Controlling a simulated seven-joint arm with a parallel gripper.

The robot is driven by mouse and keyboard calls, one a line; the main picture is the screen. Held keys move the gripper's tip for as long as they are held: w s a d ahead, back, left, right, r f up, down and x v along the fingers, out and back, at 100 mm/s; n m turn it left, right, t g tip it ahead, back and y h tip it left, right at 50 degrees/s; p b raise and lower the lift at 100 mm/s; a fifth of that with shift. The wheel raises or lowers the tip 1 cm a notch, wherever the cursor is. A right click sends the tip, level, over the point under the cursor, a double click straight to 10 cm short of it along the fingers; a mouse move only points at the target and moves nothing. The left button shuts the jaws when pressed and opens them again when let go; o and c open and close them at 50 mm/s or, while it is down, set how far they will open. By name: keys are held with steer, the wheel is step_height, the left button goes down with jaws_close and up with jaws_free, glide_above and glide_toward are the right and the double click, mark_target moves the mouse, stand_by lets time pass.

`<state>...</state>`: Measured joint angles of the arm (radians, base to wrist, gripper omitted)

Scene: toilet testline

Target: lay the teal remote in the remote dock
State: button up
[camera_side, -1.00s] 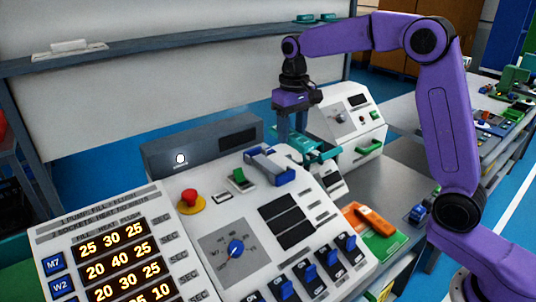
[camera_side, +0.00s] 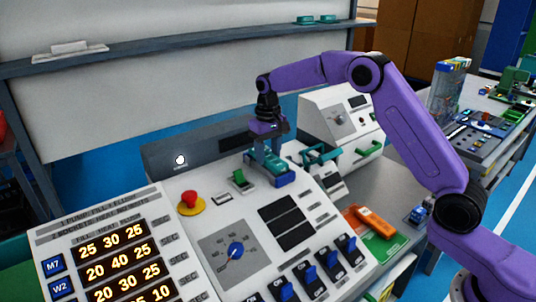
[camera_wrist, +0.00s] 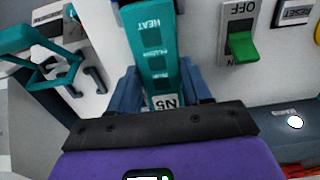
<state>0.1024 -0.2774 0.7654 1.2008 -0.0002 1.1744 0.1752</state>
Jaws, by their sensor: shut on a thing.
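The teal remote (camera_wrist: 155,60) is a long bar with printed labels, among them HEAT, and a white tag at its near end. My gripper (camera_side: 266,162) is shut on it, with blue-grey fingers on both sides of the bar in the wrist view. In the side view the gripper is low over the blue remote dock (camera_side: 284,181), which sits on the upper part of the white sloping panel. The fingers and remote cover much of the dock. I cannot tell whether the remote touches the dock or hangs just above it.
A green switch (camera_side: 242,180) and a red button (camera_side: 190,200) are left of the dock. A teal frame (camera_side: 318,156) stands right of it, also at upper left in the wrist view. An orange object (camera_side: 374,222) lies on a green plate. A grey box is behind.

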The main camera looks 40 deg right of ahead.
steer(key=shift+f, duration=0.4)
steer(key=shift+f, duration=0.1)
steer(key=o, duration=1.1)
